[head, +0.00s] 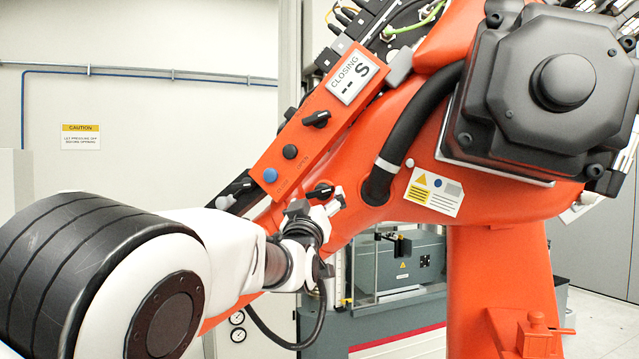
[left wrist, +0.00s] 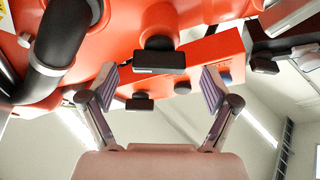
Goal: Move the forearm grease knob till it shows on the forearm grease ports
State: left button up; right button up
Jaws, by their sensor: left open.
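A large orange arm carries a sloping orange panel (head: 335,105) with black knobs. One knob (head: 316,119) is on its upper part, and another (head: 320,190) is just beside my left gripper (head: 332,203). A third dark knob (head: 238,190) is at the panel's lower left. I cannot tell from any readable label which is the forearm grease knob. In the left wrist view my left gripper (left wrist: 158,88) is open and empty, with a black knob (left wrist: 158,60) ahead between its fingers, apart from both. A smaller dark knob (left wrist: 139,102) shows below it. My right gripper is not in view.
A white display (head: 352,77) on the panel reads "CLOSING --S". A blue button (head: 270,175) and a black button (head: 290,152) sit on the panel. A thick black hose (head: 425,115) and a white label plate (head: 433,192) are right of my gripper. A grey machine (head: 410,262) stands behind.

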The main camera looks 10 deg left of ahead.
aim_at(319, 194)
pick_arm(q)
jog(key=p+x, duration=0.1)
jog(key=x, duration=0.2)
jog(key=shift+w+r+p, duration=0.2)
jog(key=shift+w+p, duration=0.1)
jog(key=shift+p, duration=0.1)
jog(key=shift+s, duration=0.25)
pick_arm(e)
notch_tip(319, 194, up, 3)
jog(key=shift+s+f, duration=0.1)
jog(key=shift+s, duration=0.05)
pick_arm(q)
jog(key=shift+w, duration=0.15)
jog(key=c, duration=1.2)
jog(key=shift+o, duration=0.2)
jog(key=shift+f+b, duration=0.15)
jog(key=shift+b, duration=0.15)
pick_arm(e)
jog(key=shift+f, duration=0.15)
